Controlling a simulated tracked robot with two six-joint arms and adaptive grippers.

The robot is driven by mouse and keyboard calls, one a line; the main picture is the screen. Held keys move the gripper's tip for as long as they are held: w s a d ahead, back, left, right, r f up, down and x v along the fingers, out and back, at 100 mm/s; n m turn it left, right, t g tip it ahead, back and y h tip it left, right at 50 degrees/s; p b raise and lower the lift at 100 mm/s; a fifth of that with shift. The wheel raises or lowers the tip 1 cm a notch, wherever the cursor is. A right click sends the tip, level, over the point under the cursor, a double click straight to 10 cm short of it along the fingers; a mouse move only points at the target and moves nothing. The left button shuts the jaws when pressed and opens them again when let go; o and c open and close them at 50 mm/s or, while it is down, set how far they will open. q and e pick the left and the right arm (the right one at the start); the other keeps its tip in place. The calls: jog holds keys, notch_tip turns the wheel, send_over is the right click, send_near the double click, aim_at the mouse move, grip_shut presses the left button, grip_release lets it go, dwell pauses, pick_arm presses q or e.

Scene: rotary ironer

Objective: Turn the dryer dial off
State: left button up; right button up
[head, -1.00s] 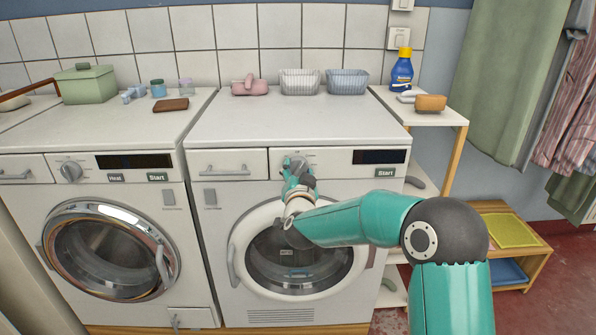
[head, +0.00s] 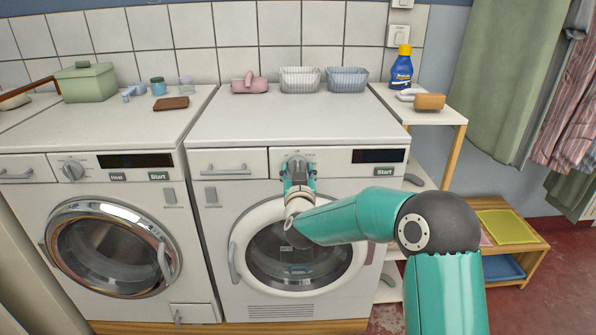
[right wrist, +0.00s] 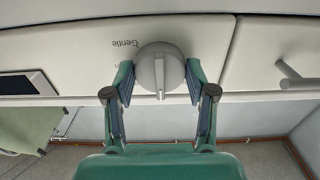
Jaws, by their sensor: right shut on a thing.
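The dryer (head: 230,205) is the right-hand white machine, with a white-rimmed round door. Its grey dial (head: 296,164) is on the front panel, between a drawer and a dark display. In the right wrist view the dial (right wrist: 160,70) is round with a ridge, and the label "Gentle" shows upside down beside it. My right gripper (head: 299,170) is at the panel with its fingers on either side of the dial, shut on it. The right wrist view shows the two fingers (right wrist: 160,82) at the dial's edges. My left gripper is in neither view.
A washing machine (head: 30,205) with its own dial stands to the left. A Start button (head: 384,171) is right of the dryer dial, below the display. A pink object (head: 249,87) and two baskets (head: 300,80) stand on the dryer top. A shelf (head: 440,113) stands at the right.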

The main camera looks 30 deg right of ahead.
jog(key=o, duration=1.2)
jog(key=v, duration=1.2)
jog(key=shift+s, duration=0.1)
jog(key=shift+d+f, duration=0.1)
